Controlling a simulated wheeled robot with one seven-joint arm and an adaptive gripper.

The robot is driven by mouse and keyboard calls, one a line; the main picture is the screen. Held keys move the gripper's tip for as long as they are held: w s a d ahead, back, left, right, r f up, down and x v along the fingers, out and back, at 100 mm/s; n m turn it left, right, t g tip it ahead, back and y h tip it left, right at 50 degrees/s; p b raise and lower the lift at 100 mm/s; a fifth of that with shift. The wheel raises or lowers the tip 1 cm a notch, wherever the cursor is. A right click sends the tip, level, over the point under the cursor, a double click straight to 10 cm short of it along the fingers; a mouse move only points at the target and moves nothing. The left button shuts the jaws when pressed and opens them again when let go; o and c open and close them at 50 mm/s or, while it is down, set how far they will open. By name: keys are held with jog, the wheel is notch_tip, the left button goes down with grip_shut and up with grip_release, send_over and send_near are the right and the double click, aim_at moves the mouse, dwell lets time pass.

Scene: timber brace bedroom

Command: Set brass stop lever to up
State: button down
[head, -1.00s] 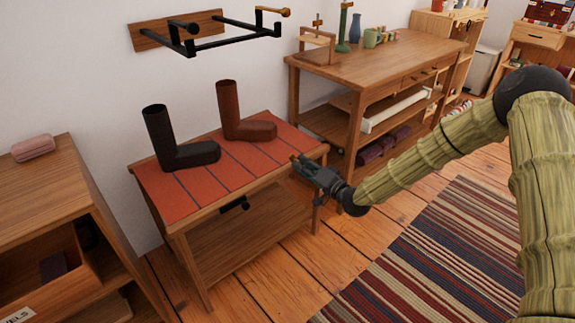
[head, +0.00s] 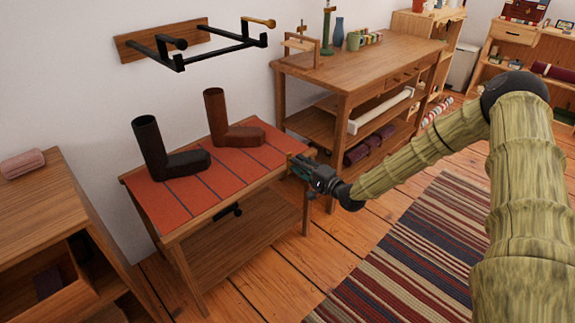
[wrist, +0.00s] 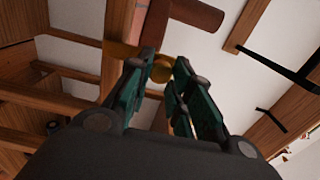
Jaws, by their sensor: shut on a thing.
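A small brass piece (wrist: 161,68), which looks like the stop lever, sits between my fingertips in the wrist view. My gripper (head: 292,163) is shut on this brass piece at the right end of the red-topped bench (head: 205,207). In the head view the piece is tiny and mostly hidden by the fingers, so its tilt is hard to tell. The gripper also shows in the wrist view (wrist: 162,75), with teal finger pads. A second brass-coloured tip (head: 258,22) is on the wall rack.
A black boot (head: 165,155) and a brown boot (head: 228,122) stand on the bench. The black wall rack (head: 215,50) hangs above. A wooden workbench (head: 365,60) stands behind to the right. Striped rug (head: 410,240) and clear floor lie in front.

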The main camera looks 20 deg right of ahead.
jog(key=shift+d, duration=0.1)
dwell(0.5)
jog(key=c, duration=1.3)
grip_release()
jog(key=shift+w, duration=0.1)
jog(key=shift+o, duration=0.2)
jog(key=shift+d, duration=0.1)
jog(key=v, duration=1.2)
jog(key=shift+f, duration=0.1)
